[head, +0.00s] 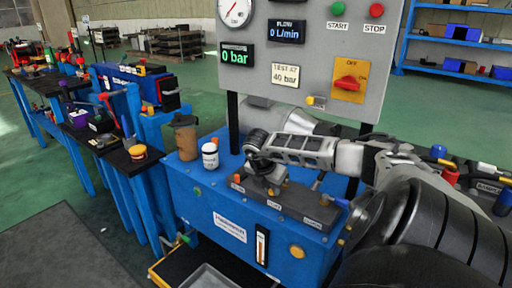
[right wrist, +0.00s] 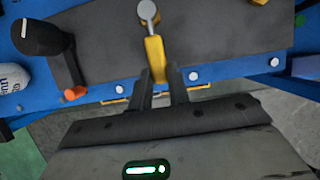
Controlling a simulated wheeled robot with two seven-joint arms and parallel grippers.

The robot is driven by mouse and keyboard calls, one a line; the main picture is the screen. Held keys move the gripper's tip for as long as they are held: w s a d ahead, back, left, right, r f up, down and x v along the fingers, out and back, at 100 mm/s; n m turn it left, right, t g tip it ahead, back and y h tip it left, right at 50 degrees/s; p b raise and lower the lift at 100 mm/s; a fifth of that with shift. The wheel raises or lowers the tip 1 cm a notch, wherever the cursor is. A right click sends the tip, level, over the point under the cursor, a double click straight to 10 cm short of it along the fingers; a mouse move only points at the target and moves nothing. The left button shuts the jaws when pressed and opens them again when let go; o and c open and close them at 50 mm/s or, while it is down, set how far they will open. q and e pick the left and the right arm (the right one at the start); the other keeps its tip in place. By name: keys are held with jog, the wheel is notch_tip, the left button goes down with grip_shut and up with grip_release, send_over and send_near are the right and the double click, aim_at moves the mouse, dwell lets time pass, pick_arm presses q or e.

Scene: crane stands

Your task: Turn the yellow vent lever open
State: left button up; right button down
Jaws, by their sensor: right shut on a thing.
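The yellow vent lever (right wrist: 155,58) sits on a dark grey valve block (right wrist: 105,42), below a round metal pivot, and points toward my right gripper. My right gripper (right wrist: 158,88) is shut on the lever's near end, with one dark finger on each side. In the head view my right gripper (head: 268,182) reaches down onto the middle of the valve block (head: 300,205) and hides most of the lever. My left gripper is in neither view.
An orange-tipped lever (right wrist: 74,92) lies left of the yellow one. A blue handle (right wrist: 305,67) is at the right. A white bottle (head: 210,155) stands on the blue stand (head: 205,195). The grey panel (head: 310,75) behind shows 0 bar and 0 L/min.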

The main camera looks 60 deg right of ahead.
jog(key=shift+w, duration=0.1)
dwell(0.3)
jog(key=c, duration=1.3)
grip_release()
jog(key=p+v, duration=0.1)
jog(key=v, duration=1.5)
jog(key=shift+w+d, duration=0.1)
jog(key=shift+w, duration=0.1)
